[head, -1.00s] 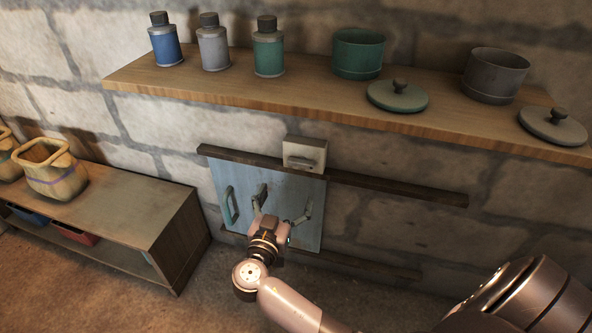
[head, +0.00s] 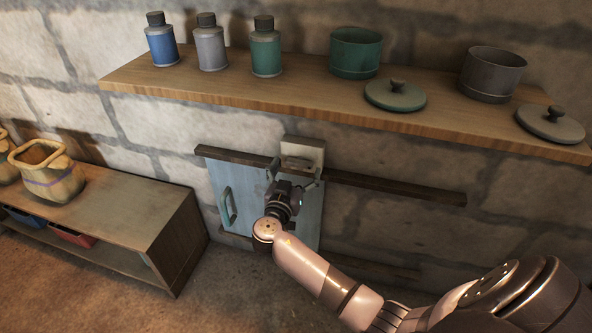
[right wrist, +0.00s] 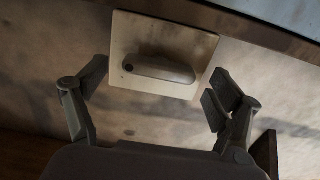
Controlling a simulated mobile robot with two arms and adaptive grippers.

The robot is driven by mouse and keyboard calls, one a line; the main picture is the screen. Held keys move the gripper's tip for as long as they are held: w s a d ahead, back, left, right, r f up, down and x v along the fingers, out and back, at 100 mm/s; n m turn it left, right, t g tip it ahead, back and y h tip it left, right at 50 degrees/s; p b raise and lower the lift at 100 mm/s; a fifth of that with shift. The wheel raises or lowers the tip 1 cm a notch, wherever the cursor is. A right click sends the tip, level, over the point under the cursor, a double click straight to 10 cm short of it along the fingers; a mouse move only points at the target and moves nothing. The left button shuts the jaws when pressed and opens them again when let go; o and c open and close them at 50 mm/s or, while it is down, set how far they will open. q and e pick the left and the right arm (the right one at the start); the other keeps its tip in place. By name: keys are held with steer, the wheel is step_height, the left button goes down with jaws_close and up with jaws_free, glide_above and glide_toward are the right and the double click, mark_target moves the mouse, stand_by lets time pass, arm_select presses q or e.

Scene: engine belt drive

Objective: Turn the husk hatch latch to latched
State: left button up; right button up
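The latch is a rounded grey bar (right wrist: 160,69) on a pale square plate (right wrist: 197,42); it lies nearly level across the plate in the right wrist view. In the head view the plate (head: 302,148) sits above the upper rail. The blue-grey hatch panel (head: 310,215) hangs below it, with a green handle (head: 228,206) at its left. My right gripper (head: 296,172) is open in front of the plate. In the right wrist view its fingers (right wrist: 157,86) stand wide apart on either side of the latch, with nothing between them. My left gripper is out of view.
A wooden shelf (head: 330,107) runs above the latch, holding bottles, pots and lids. Dark rails (head: 400,188) cross the wall. A low bench (head: 110,205) with woven sacks (head: 48,172) stands at the left.

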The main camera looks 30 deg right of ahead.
steer(key=c, duration=1.1)
